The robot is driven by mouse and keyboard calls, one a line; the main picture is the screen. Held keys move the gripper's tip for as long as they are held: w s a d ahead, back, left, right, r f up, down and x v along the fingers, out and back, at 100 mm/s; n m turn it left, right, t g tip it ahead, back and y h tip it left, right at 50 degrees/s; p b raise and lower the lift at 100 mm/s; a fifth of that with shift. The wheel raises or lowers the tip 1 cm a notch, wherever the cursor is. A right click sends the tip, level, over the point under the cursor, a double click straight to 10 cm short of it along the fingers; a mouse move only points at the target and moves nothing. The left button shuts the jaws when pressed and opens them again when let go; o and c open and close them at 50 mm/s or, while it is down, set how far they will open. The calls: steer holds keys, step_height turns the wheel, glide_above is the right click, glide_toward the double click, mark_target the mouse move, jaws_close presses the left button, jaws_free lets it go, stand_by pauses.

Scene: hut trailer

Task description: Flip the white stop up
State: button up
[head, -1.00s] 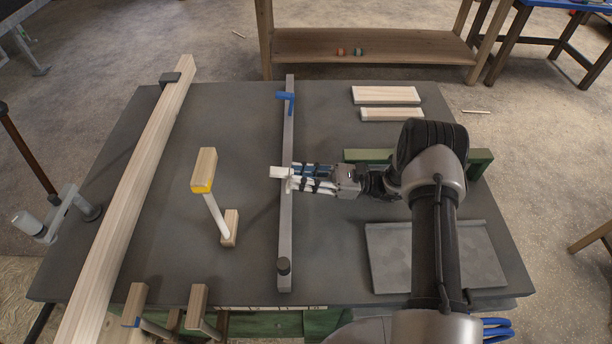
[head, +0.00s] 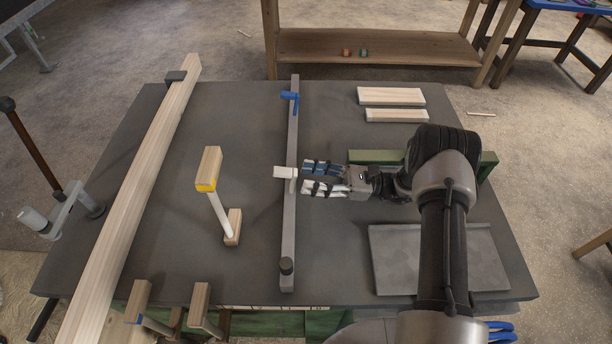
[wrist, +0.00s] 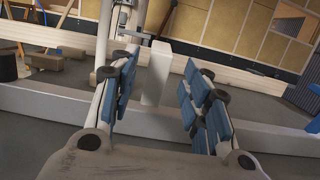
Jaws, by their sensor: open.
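The white stop (head: 285,172) is a small pale block on the long grey rail (head: 289,225), about midway along it. In the head view it reaches out past the rail's left edge. In the wrist view the stop (wrist: 157,72) shows as a tall block between and beyond my fingers, above the rail (wrist: 60,105); its exact tilt is hard to tell. My gripper (head: 304,177) is open, just right of the rail, its fingertips pointing at the stop with a small gap. Nothing is between the fingers.
A long wooden beam (head: 135,200) lies further left. Two boards (head: 392,96) lie at the back right.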

steer(key=d, duration=0.3)
steer(key=d+f, duration=0.1)
steer(key=d, duration=0.2)
steer(key=d+f, duration=0.1)
steer(key=d, duration=0.2)
steer(key=shift+d, duration=0.4)
